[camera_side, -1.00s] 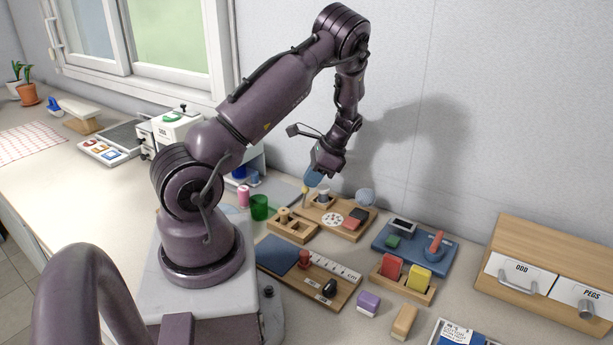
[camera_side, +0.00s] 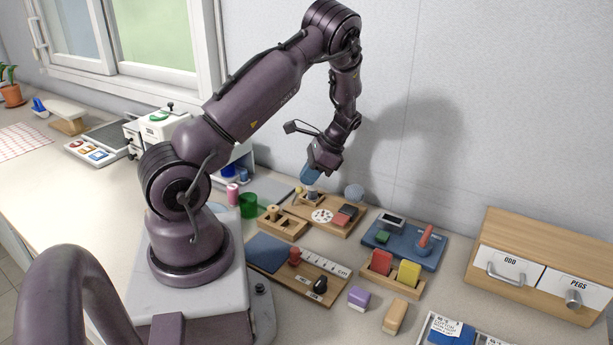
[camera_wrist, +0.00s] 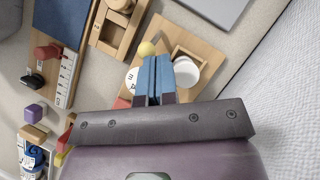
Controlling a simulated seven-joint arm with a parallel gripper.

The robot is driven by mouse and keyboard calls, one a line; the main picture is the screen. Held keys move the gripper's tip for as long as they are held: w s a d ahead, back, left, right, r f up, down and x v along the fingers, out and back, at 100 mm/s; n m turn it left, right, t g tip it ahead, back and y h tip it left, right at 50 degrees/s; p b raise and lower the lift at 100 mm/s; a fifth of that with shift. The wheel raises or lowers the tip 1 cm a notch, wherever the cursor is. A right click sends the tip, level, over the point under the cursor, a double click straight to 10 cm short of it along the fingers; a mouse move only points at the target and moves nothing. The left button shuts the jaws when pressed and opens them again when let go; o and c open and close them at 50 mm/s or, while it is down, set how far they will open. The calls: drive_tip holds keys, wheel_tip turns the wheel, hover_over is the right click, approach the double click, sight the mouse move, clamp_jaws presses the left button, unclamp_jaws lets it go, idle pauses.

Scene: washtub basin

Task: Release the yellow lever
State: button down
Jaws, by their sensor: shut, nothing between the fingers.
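The yellow lever shows as a round yellow knob (camera_side: 297,190) at the back left of a wooden board (camera_side: 345,228). The knob also shows in the wrist view (camera_wrist: 146,48), just beyond my fingertips; its stem is mostly hidden. My gripper (camera_side: 311,182), with blue fingers, points down just right of the knob in the side view. In the wrist view the fingers (camera_wrist: 154,58) are together and empty. I cannot tell whether they touch the knob.
A white cup (camera_wrist: 186,74) in a small wooden frame stands close beside my fingers. The board also bears a white spotted disc (camera_side: 322,216) and a red block (camera_side: 341,219). A wooden peg tray (camera_side: 284,228) and a green cup (camera_side: 248,205) stand to the left.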

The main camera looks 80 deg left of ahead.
drive_tip(key=v, duration=1)
drive_tip(key=shift+w+d+f, duration=0.15)
drive_tip(key=shift+w+d, duration=0.1)
